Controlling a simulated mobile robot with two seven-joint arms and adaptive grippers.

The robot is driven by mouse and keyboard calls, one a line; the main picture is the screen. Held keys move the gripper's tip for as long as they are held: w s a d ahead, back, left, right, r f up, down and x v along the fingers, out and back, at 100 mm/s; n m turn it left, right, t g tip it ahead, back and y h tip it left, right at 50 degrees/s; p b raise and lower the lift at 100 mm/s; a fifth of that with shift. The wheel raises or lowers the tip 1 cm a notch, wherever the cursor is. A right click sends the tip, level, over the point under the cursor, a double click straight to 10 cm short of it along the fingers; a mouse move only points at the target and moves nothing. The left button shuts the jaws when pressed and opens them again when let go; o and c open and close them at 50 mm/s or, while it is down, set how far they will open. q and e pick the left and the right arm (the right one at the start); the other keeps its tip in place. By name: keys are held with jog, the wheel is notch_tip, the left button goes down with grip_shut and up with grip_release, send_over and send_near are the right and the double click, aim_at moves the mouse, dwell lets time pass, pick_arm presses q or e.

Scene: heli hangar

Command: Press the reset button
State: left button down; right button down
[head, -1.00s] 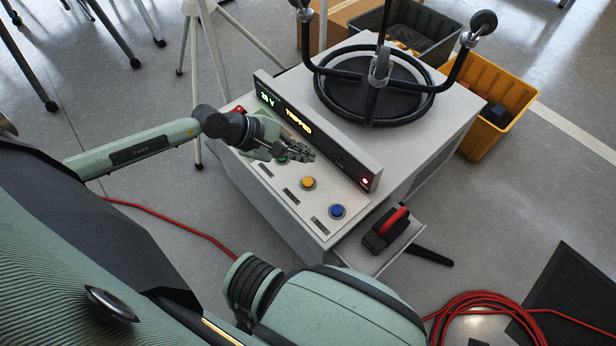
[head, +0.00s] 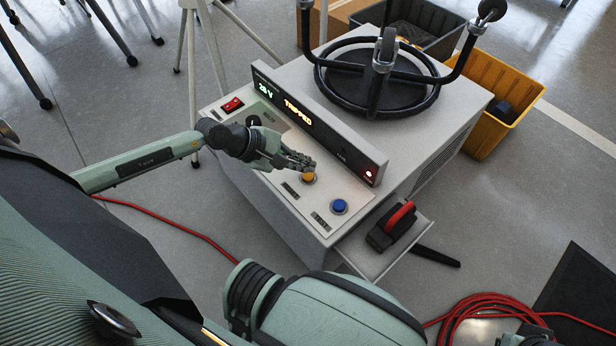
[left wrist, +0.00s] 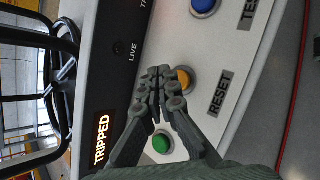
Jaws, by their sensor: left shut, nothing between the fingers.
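The reset button is the yellow button (head: 308,178) on the sloped panel of a grey power cart; in the left wrist view the yellow button (left wrist: 185,79) sits beside the label RESET (left wrist: 219,94). My left gripper (head: 307,164) is shut and empty, with its fingertips at the far edge of the yellow button. In the left wrist view the fingertips (left wrist: 158,78) overlap the button's edge and hide part of it. I cannot tell whether they touch it. The display (head: 298,112) reads TRIPPED.
A blue button (head: 339,206) labelled TEST and a green button (left wrist: 162,143) flank the yellow one. A red switch (head: 232,104) is at the panel's far end. The raised display housing (head: 345,152) stands close behind the buttons. A red-handled plug (head: 392,226) rests on a side shelf.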

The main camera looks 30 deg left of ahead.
aim_at(304, 176)
pick_arm(q)
jog(key=shift+f, duration=0.4)
pick_arm(e)
jog(key=shift+v, duration=0.9)
jog(key=shift+d+f, duration=0.1)
jog(key=shift+d, duration=0.1)
pick_arm(q)
jog(key=shift+f+b, duration=0.45)
jog(key=shift+b, duration=0.1)
pick_arm(e)
jog(key=shift+f, duration=0.3)
pick_arm(q)
jog(key=shift+f+b, duration=0.4)
jog(key=shift+f, duration=0.05)
pick_arm(e)
jog(key=shift+f, duration=0.35)
pick_arm(q)
jog(key=shift+r, duration=0.15)
pick_arm(e)
jog(key=shift+r, duration=0.15)
pick_arm(q)
jog(key=shift+r+p, duration=0.7)
pick_arm(e)
jog(key=shift+r, duration=0.55)
pick_arm(q)
jog(key=shift+r, duration=0.15)
pick_arm(e)
jog(key=shift+r, duration=0.1)
